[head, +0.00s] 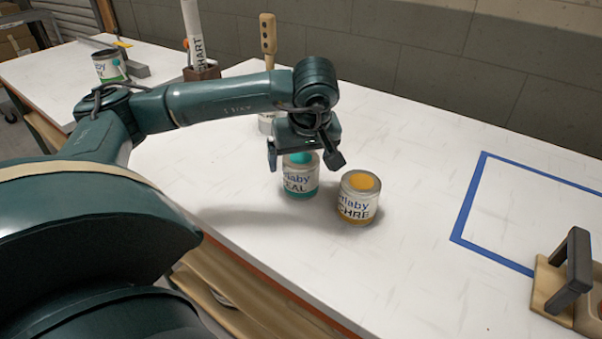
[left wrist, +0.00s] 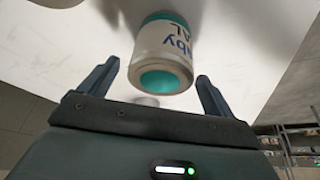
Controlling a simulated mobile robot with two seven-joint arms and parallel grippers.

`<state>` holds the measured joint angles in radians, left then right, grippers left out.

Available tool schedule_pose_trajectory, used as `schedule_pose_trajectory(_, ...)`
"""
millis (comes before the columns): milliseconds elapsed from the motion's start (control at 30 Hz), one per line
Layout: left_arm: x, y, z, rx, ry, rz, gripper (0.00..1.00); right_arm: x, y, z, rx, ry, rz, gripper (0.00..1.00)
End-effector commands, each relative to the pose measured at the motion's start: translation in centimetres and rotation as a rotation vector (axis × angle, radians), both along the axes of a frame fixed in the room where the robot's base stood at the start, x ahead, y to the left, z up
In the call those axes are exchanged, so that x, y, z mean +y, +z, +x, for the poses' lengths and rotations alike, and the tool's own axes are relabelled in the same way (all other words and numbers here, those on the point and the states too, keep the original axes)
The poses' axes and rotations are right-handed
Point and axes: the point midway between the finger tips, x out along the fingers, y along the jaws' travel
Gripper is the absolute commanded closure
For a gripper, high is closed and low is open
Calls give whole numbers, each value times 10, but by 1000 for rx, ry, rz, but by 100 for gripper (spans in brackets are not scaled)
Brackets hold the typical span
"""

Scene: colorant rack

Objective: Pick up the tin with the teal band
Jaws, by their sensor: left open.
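The tin with the teal band (head: 301,185) stands upright on the white table, its label reading "EAL" and its top teal. My left gripper (head: 303,158) is open just above and behind it, pointing down and hiding part of its top. In the left wrist view the tin (left wrist: 165,45) lies ahead, with its teal top towards me and between the lines of the two open fingers (left wrist: 155,85). Nothing is held. I cannot tell whether the fingertips are beside the rim. My right gripper is not in view.
A tin with an ochre band (head: 358,198) stands close to the right of the teal one. A pale tin (head: 266,122) shows partly behind my arm. Blue tape (head: 465,205) marks an area at right, near a wooden block with a dark handle (head: 572,270). Another tin (head: 108,66) stands far left.

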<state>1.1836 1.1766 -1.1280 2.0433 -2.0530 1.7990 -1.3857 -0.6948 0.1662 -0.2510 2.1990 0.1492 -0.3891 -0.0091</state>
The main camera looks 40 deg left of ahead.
Motion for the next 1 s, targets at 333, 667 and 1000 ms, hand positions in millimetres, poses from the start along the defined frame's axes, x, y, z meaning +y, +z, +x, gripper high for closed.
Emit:
schedule_pose_trajectory(333,8,-23,4,-2,0,-1,10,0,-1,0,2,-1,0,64)
schedule_pose_trajectory(667,7,-23,4,-2,0,-1,29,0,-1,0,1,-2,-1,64)
schedule_pose_trajectory(1000,7,-23,4,-2,-1,-1,57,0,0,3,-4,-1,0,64)
